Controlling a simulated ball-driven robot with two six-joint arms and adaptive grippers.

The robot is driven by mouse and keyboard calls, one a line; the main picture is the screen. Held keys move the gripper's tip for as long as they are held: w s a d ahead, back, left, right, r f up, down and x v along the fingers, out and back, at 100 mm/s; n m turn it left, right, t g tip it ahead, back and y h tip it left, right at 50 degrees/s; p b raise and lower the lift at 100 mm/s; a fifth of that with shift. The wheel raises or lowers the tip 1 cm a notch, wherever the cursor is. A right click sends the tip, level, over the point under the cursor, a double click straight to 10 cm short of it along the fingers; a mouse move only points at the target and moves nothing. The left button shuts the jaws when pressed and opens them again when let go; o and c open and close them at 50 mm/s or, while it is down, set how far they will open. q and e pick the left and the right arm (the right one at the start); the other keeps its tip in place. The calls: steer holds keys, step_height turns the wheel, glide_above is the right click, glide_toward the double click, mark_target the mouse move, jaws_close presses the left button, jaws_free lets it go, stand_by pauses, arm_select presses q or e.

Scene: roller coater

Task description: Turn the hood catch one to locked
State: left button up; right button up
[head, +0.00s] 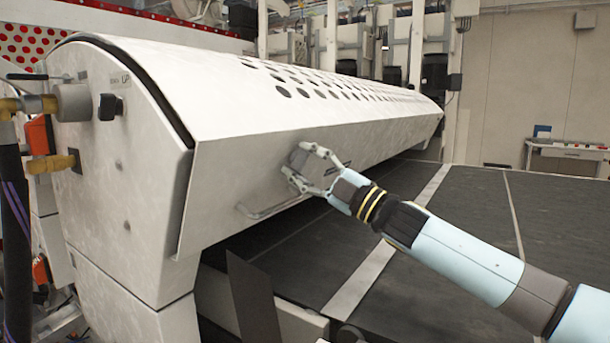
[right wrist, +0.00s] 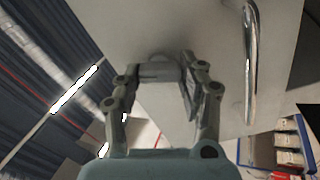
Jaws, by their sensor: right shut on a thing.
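The hood catch (head: 297,158) is a small grey round piece on the front face of the long white hood (head: 230,150). My right gripper (head: 306,167) is shut on it, with one finger above and one below. In the right wrist view the catch (right wrist: 160,69) sits between the fingertips of my right gripper (right wrist: 160,82), against the pale hood panel. The fingers partly cover the catch, and I cannot tell which way it is turned. My left gripper is not in view.
A metal bar handle (head: 272,208) stands out from the hood's lower front, left of the gripper; it also shows in the right wrist view (right wrist: 251,60). A black knob (head: 109,107) is on the end panel. The dark conveyor bed (head: 450,205) lies below the arm.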

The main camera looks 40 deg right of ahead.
steer(key=shift+f+n+b, duration=0.2)
steer(key=shift+n+b, duration=1.3)
steer(key=shift+n, duration=0.6)
steer(key=o, duration=1.2)
steer(key=shift+c, duration=0.2)
steer(key=shift+r, duration=0.1)
steer(key=v, duration=1.2)
steer(key=shift+s, duration=0.1)
